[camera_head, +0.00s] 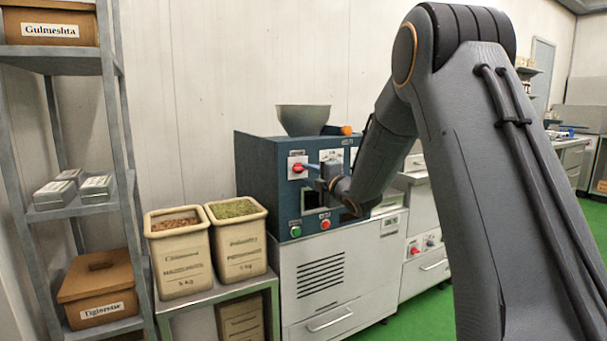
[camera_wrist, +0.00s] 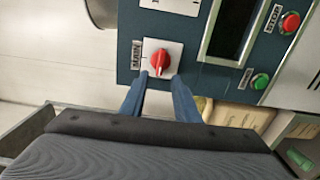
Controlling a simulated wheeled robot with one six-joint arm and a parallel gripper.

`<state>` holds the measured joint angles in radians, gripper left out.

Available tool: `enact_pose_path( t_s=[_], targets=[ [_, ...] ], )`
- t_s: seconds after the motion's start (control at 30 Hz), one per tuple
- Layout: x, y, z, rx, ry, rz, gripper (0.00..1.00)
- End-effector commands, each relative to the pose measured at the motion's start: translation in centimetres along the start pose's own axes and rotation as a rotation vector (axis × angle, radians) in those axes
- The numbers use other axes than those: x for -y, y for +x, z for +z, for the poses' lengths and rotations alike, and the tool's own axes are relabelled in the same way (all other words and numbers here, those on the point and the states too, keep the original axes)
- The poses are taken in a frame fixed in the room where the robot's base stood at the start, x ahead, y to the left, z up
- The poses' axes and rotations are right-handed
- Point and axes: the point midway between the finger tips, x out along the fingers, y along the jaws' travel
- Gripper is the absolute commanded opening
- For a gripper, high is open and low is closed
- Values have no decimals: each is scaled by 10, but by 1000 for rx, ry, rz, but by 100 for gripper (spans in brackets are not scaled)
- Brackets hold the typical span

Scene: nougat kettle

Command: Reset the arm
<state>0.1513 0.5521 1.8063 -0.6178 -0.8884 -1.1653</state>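My arm reaches across the head view to a blue kettle machine (camera_head: 258,185). My gripper (camera_head: 314,176) is close in front of its panel. In the wrist view my gripper (camera_wrist: 161,78) has its two blue fingers apart, with nothing between them that I can see. A red rotary knob (camera_wrist: 160,62) on a white plate marked MAIN lies just beyond the fingertips, between them in the picture. I cannot tell whether a finger touches it. The red knob also shows in the head view (camera_head: 298,168).
Below the knob are a green button (camera_head: 295,232) and a red button (camera_head: 325,224). A metal hopper (camera_head: 303,120) tops the machine. Two ingredient bins (camera_head: 181,270) stand on a low metal table at left, beside a shelf rack (camera_head: 66,209). Green floor (camera_head: 405,318) shows at lower right.

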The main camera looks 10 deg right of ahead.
Motion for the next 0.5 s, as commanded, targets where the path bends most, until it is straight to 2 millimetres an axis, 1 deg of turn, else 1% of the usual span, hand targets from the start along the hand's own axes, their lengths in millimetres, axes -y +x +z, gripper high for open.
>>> enact_pose_path(
  t_s=[0.03, 0.1, 0.2, 0.5],
  targets=[
    [0, -7, 1, 1, 0, -1, 29],
    [0, -13, 1, 1, -1, -1, 29],
    [0, -17, 0, 0, -1, 0, 29],
    [0, -18, 0, 1, 1, -1, 29]
  ],
)
